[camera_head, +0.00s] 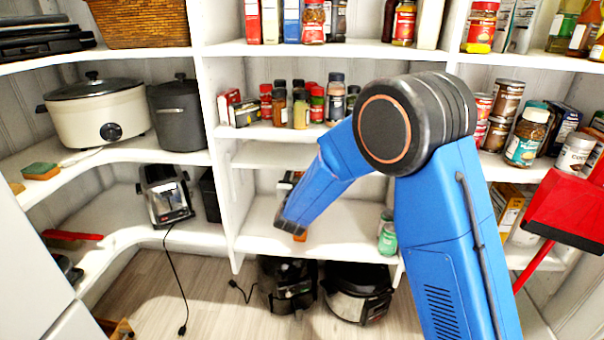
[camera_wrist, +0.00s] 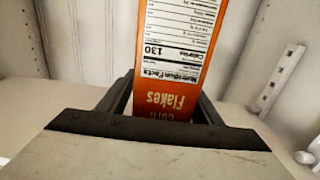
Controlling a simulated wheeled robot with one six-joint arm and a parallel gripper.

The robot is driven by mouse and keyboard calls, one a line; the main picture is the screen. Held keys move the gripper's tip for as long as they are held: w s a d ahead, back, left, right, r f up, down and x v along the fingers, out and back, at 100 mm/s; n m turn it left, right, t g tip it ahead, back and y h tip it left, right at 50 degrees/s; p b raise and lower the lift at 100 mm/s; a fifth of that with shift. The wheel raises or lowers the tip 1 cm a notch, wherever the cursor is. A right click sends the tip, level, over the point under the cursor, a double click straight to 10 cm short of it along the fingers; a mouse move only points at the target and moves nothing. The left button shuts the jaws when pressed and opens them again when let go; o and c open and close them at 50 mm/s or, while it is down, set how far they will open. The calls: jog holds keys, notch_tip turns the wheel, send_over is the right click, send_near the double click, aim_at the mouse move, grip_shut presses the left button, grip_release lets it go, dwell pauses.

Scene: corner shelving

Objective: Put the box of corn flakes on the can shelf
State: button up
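The orange corn flakes box (camera_wrist: 172,75) fills the space between the two fingers of my gripper (camera_wrist: 165,95) in the wrist view. Its printing is upside down, and it runs out past the top of that picture. The fingers look closed against its two sides. In the head view my blue arm covers most of the gripper, and only a small orange patch (camera_head: 300,236) shows below the forearm, over the low middle shelf (camera_head: 340,240). Several cans (camera_head: 508,97) stand on the right-hand shelf (camera_head: 520,172), partly behind my arm.
Jars and spice bottles (camera_head: 301,110) crowd the shelf above. A red dustpan (camera_head: 567,210) is at the right. A toaster (camera_head: 166,195) is at the left, and two cookers (camera_head: 357,292) stand on the floor.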

jog(key=shift+r, duration=0.15)
jog(key=s, duration=1.2)
jog(key=shift+a, duration=0.2)
